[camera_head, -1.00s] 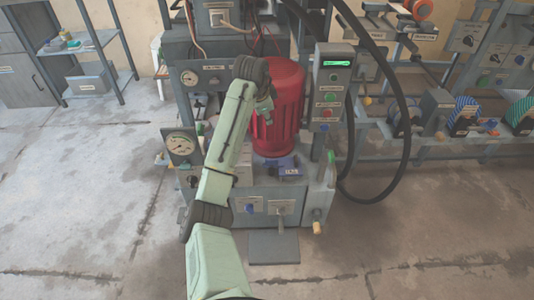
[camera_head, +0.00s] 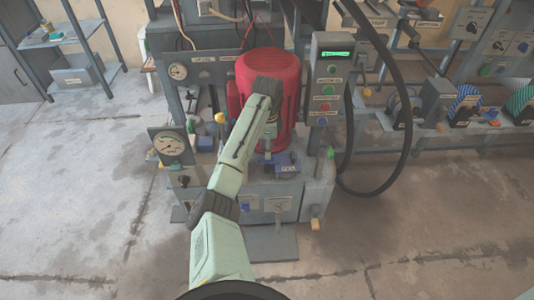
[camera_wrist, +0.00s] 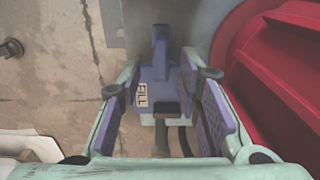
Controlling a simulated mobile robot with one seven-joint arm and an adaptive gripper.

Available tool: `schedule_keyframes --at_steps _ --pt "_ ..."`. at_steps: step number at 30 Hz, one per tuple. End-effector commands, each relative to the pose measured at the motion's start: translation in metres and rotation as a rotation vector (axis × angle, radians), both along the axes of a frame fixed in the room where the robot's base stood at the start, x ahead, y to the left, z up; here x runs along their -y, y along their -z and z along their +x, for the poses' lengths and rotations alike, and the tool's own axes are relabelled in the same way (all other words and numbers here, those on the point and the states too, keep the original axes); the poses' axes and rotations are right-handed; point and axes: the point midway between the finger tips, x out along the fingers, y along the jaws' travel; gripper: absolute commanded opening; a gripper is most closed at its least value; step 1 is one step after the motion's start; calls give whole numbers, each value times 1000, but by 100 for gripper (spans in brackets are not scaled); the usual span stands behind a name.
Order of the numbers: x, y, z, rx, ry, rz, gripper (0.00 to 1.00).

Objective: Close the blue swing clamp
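The blue swing clamp (camera_head: 287,164) is a small blue part with a white label, at the front of the press beneath the red motor-like cylinder. In the wrist view, the blue clamp (camera_wrist: 156,72) shows its label and a narrow upright part between my fingers. My gripper (camera_wrist: 161,75) is open, with purple-blue pads on either side of the clamp; I cannot tell whether they touch it. In the head view my gripper (camera_head: 268,155) is just at the left of the clamp, partly hidden by my own wrist.
The red cylinder (camera_head: 270,75) rises close behind the clamp and fills the right of the wrist view. A button panel (camera_head: 328,85) and a looping black hose stand at right. Gauges (camera_head: 170,145) are at left. The floor in front is clear.

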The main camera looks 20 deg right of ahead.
Motion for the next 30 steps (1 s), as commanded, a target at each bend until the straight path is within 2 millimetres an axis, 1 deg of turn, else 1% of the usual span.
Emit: schedule_keyframes --at_steps 1,3,6,10,17,30 --pt "-1 8 0 -2 -2 1 32" --pt "-1 17 0 -1 -2 1 32" --pt "-1 25 0 0 -2 0 32" --pt "-1 30 0 1 -2 0 32" --pt "0 30 0 2 -2 -1 32" --pt "0 30 0 2 -2 -1 2"
